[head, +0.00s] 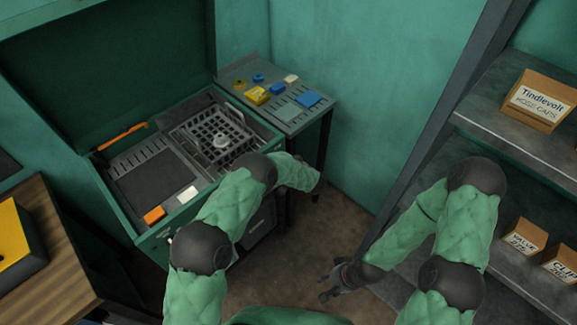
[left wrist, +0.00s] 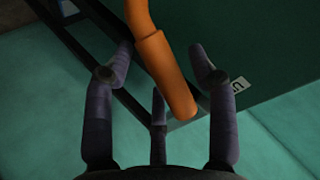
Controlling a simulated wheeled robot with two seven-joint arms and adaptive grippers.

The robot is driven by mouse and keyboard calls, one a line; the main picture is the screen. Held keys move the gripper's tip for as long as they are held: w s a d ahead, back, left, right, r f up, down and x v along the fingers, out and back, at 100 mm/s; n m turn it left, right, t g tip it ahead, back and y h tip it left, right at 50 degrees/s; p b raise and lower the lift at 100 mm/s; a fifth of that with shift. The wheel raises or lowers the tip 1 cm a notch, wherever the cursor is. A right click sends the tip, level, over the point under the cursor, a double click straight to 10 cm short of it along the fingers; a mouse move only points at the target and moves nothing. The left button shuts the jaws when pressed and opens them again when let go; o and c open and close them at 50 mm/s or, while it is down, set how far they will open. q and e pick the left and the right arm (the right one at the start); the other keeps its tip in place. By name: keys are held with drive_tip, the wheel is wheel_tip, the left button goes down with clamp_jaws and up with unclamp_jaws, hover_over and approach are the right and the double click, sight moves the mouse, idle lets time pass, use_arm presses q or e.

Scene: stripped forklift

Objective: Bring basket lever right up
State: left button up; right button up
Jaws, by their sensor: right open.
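An orange lever handle (left wrist: 165,75) shows in the left wrist view, running down from the top edge to a rounded lower end. My left gripper (left wrist: 162,62) is open, its dark fingers spread around the handle with visible gaps. In the head view my left arm reaches over the right side of the green open-lidded machine (head: 150,243); my left gripper and this lever are not visible there. A grey basket (head: 212,128) sits inside the machine. Another orange lever (head: 122,137) lies at its left side. My right gripper (head: 328,287) is open and empty above the floor.
A grey side table (head: 295,122) with small yellow and blue items adjoins the machine's right. A shelf (head: 530,145) with cardboard boxes (head: 540,101) stands at right, beside my right arm. A wooden table (head: 45,260) is at left. Brown floor is open between machine and shelf.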

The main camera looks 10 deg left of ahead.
use_arm(q)
drive_tip(key=shift+s, duration=0.15)
drive_tip(key=v, duration=1.2)
drive_tip(key=shift+d, duration=0.1)
drive_tip(key=s+a+f+g+h, duration=0.3)
drive_tip(key=s+a+f+h, duration=0.3)
drive_tip(key=s+f, duration=0.6)
drive_tip(key=s+f+n+g+h, duration=0.1)
drive_tip(key=s+g+h, duration=0.1)
drive_tip(key=s, duration=0.8)
drive_tip(key=s+f+n+g+h+b, duration=0.1)
drive_tip(key=s+g, duration=0.3)
drive_tip(key=s, duration=0.7)
drive_tip(key=shift+s+a+f+h, duration=0.25)
drive_tip(key=shift+a+f+h, duration=0.1)
drive_tip(key=shift+h, duration=0.15)
